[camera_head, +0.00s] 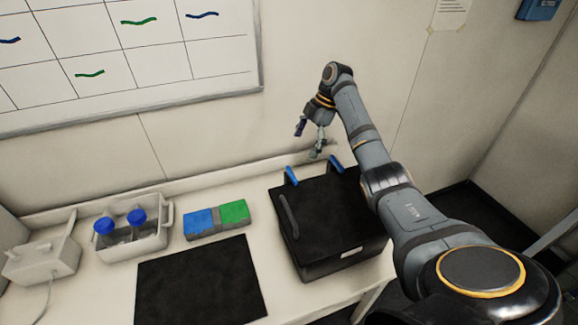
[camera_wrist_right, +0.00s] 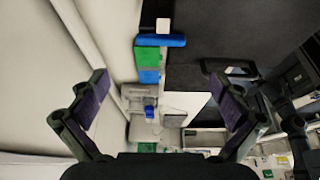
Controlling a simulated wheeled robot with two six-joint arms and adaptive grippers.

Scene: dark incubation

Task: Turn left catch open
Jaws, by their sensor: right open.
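A black box (camera_head: 330,215) stands on the bench with its lid down. Two blue catches stick up at its back edge: the left catch (camera_head: 291,176) and the right catch (camera_head: 336,164). My right gripper (camera_head: 308,140) is open and empty above the back edge, near the wall, apart from both catches. In the right wrist view, a blue catch (camera_wrist_right: 160,41), seemingly the left one, lies beyond the open fingers (camera_wrist_right: 158,84), at the edge of the black lid (camera_wrist_right: 205,45). My left gripper is not in view.
The lid has a dark handle (camera_head: 289,216) on its left. Left of the box are a blue and green block (camera_head: 217,220), a black mat (camera_head: 200,285), a rack with blue-capped bottles (camera_head: 150,240) and a white device (camera_head: 42,262). The wall (camera_head: 270,110) is close behind.

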